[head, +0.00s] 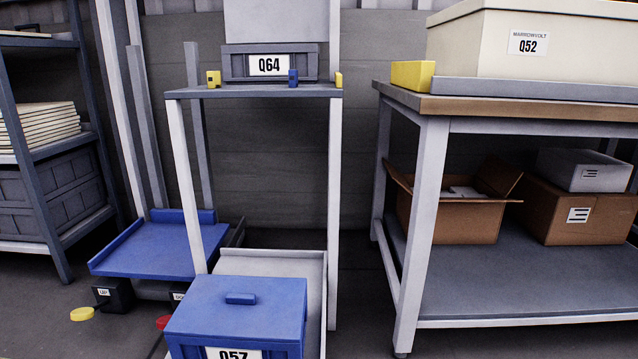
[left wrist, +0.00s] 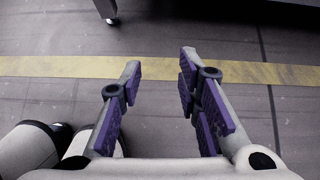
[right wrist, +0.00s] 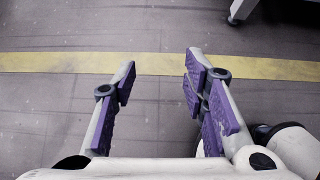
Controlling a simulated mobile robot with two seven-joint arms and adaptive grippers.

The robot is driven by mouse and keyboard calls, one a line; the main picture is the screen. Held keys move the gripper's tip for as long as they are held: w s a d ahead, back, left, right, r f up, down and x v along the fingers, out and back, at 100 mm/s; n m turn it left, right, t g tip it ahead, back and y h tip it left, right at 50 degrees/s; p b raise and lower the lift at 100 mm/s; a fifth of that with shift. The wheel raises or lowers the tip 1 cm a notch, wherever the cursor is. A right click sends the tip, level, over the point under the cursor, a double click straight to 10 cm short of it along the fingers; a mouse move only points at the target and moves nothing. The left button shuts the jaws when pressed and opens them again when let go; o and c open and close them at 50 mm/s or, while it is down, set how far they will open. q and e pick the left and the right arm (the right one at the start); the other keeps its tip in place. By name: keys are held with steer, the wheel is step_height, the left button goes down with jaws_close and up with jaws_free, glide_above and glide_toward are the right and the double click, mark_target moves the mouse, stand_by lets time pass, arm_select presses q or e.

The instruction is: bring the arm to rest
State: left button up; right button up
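My left gripper (left wrist: 160,75) shows in the left wrist view with its two purple-padded fingers spread apart and nothing between them. My right gripper (right wrist: 160,72) shows in the right wrist view, also open and empty. Both point down over bare floor crossed by a yellow stripe. Neither gripper nor arm shows in the head view.
A blue platform (head: 160,249) is at left, with a yellow button (head: 82,314) and a red button (head: 163,322) near the floor. A dark shelf rack (head: 50,150) stands far left. Floor beneath both grippers is clear.

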arm_select(q)
steer(key=w+r+t+p, duration=0.2)
steer(key=w+r+p, duration=0.3)
steer(key=r+p, duration=0.4)
steer(key=w+r+t+p, duration=0.3)
steer(key=w+r+p, duration=0.3)
steer(key=r+p, duration=0.4)
steer(key=w+r+t+p, duration=0.2)
steer(key=w+r+p, duration=0.4)
steer(key=r+p, duration=0.4)
steer(key=shift+r+p, duration=0.25)
steer(key=shift+p, duration=0.85)
arm_select(e)
steer(key=w+r+t, duration=0.2)
steer(key=w+r, duration=0.3)
steer(key=r, duration=0.5)
steer(key=w+r+t, duration=0.2)
steer(key=w+r, duration=0.4)
steer(key=r, duration=0.3)
steer(key=w+r+t, duration=0.3)
steer(key=w+r, duration=0.3)
steer(key=r, duration=0.4)
steer(key=shift+r, duration=0.35)
